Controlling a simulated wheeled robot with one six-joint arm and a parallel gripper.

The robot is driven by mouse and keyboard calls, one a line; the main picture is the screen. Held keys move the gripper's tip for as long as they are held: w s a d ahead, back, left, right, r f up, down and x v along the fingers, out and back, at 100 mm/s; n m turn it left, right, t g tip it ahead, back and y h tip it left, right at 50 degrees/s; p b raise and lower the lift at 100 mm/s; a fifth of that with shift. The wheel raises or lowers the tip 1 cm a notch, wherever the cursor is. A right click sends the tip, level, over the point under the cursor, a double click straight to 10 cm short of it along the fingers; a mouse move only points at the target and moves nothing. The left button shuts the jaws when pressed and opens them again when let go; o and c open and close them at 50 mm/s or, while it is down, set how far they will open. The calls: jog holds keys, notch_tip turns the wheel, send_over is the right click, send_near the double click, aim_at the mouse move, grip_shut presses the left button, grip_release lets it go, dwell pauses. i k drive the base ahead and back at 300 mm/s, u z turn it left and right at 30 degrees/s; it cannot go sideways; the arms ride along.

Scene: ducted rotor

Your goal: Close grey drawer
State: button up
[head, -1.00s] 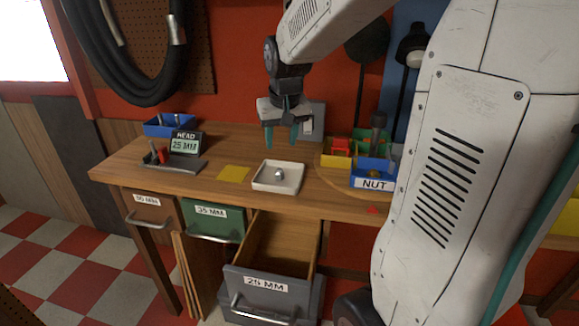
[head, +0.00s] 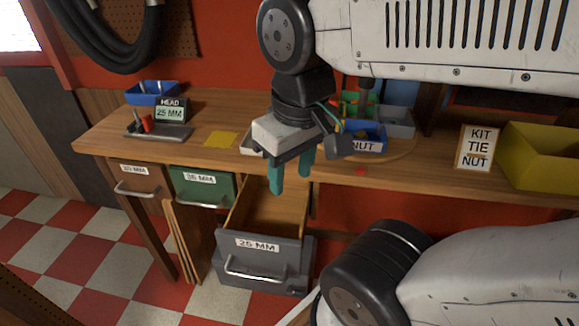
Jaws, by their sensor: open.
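The grey drawer (head: 285,264), labelled 25 MM, stands pulled out below the bench, with its wooden inside (head: 272,217) showing from above. Its bar handle (head: 254,272) is on the front face. My gripper (head: 291,184) is open, with teal fingers pointing down. In the picture it overlaps the far part of the drawer's opening, above and behind the grey front. I see nothing between the fingers. The gripper hides part of the bench edge and most of the white tray (head: 247,139).
A green drawer (head: 203,188) and a brown drawer (head: 138,182) sit shut to the left. The wooden bench (head: 105,133) holds a 25 MM sign (head: 171,111), a yellow square (head: 221,139), a blue NUT bin (head: 362,137) and a yellow bin (head: 545,155). Boards lean beside the grey drawer.

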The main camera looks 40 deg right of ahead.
aim_at(263, 230)
jog(key=z, duration=0.05)
jog(key=k, duration=0.5)
jog(key=u, duration=1.55)
jog(key=k, duration=0.9)
jog(key=z, duration=1.35)
jog(key=i, duration=1)
